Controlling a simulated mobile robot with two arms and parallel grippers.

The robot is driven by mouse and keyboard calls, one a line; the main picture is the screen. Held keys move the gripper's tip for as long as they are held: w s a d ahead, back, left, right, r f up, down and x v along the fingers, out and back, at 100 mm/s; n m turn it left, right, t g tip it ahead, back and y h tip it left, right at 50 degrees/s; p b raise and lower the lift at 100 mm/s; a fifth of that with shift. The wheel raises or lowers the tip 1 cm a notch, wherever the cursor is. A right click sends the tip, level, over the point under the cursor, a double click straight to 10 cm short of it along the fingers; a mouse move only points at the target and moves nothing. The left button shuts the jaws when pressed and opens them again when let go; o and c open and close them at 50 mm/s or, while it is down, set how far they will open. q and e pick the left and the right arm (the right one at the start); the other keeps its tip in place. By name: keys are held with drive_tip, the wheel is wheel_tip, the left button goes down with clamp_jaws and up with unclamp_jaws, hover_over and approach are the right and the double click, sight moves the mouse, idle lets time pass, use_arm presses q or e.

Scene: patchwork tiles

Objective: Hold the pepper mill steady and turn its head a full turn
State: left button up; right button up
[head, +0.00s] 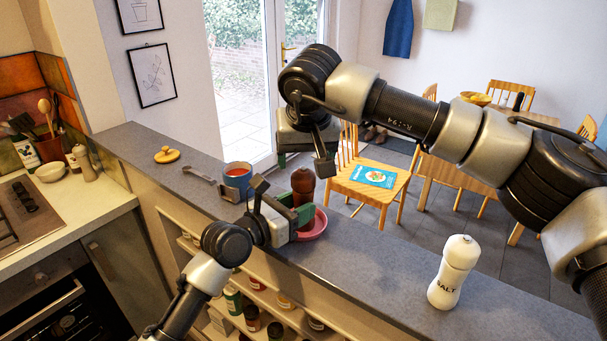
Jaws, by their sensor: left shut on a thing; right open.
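The pepper mill (303,183) is dark reddish brown and stands upright on the grey counter. Its rounded head shows, while its lower body is partly hidden by my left gripper. My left gripper (289,204) comes from the lower left and is shut on the mill's body. My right gripper (303,161) is open, pointing down from above, with its fingers apart on either side just above the mill's head. I cannot tell whether they touch the head.
A pink dish (316,226) sits close beside the mill, partly behind my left gripper. A blue mug (238,177) and a metal utensil (204,178) are to the left. A white salt mill (454,272) stands at the right. The counter between dish and salt mill is clear.

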sight(302, 169)
drive_tip(key=x, duration=0.6)
drive_tip(key=shift+c, duration=0.3)
drive_tip(key=c, duration=0.8)
drive_tip(key=shift+c, duration=0.2)
drive_tip(key=m+h, duration=0.1)
drive_tip(key=m, duration=0.2)
drive_tip(key=shift+w+m+h, duration=0.1)
drive_tip(key=shift+m+h, duration=0.2)
drive_tip(key=shift+m, duration=0.1)
drive_tip(key=shift+m+h, duration=0.6)
drive_tip(key=shift+m, duration=1.2)
